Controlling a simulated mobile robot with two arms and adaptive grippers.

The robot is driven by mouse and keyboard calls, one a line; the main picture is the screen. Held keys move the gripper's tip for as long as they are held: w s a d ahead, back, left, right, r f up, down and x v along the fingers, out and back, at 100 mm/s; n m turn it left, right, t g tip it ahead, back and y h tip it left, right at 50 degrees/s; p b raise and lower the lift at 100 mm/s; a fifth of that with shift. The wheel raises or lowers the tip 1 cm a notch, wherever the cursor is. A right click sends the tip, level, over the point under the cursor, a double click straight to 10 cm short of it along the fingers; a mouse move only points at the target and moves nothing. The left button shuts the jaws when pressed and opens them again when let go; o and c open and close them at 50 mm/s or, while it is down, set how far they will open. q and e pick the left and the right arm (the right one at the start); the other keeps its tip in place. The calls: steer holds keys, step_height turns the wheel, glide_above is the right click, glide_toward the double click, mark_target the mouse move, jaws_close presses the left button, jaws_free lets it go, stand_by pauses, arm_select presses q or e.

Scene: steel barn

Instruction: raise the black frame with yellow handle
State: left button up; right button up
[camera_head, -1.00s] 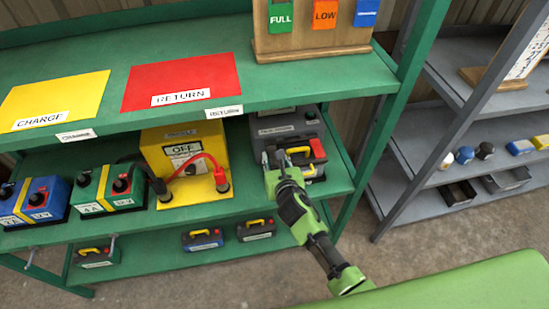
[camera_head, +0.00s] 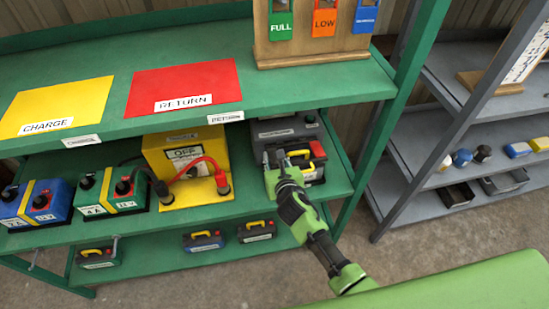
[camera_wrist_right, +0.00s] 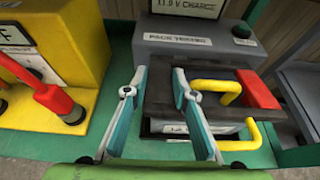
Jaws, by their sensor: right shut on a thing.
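The black frame (camera_wrist_right: 214,103) with its yellow handle (camera_wrist_right: 222,87) is at the grey pack tester (camera_wrist_right: 188,58) in the right wrist view. A red block (camera_wrist_right: 257,90) sits on its right end. In the head view the black frame (camera_head: 309,163) is partly hidden behind my right gripper (camera_head: 274,160). My right gripper (camera_wrist_right: 160,76) is shut on the black frame near its left end, with a finger on each side of a dark part. It looks about level; I cannot tell whether it is clear of the surface below. My left gripper is not in view.
A yellow charger (camera_head: 172,153) with red and black leads stands close to the left. A green post (camera_head: 378,150) stands to the right. Several dark packs with yellow handles sit on the lower shelf (camera_head: 150,250).

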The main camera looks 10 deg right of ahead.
steer(key=shift+w+r+p, duration=0.35)
steer(key=shift+r+p, duration=0.15)
steer(key=shift+r, duration=0.2)
steer(key=shift+w+r+p, duration=0.35)
steer(key=shift+r+p, duration=0.15)
steer(key=shift+r, duration=0.15)
steer(key=shift+f, duration=0.25)
jaws_close()
steer(key=shift+w+r+p, duration=0.3)
steer(key=shift+r+p, duration=0.15)
steer(key=shift+r, duration=0.05)
steer(key=shift+w+r+p, duration=0.45)
steer(key=shift+w+r, duration=0.05)
steer(key=shift+w, duration=0.05)
steer(key=shift+w+f, duration=0.1)
steer(key=shift+w, duration=0.05)
steer(key=shift+w+r+p, duration=0.3)
steer(key=shift+w+r, duration=0.15)
steer(key=shift+w, duration=0.05)
steer(key=shift+w+f, duration=0.1)
steer(key=shift+w, duration=0.05)
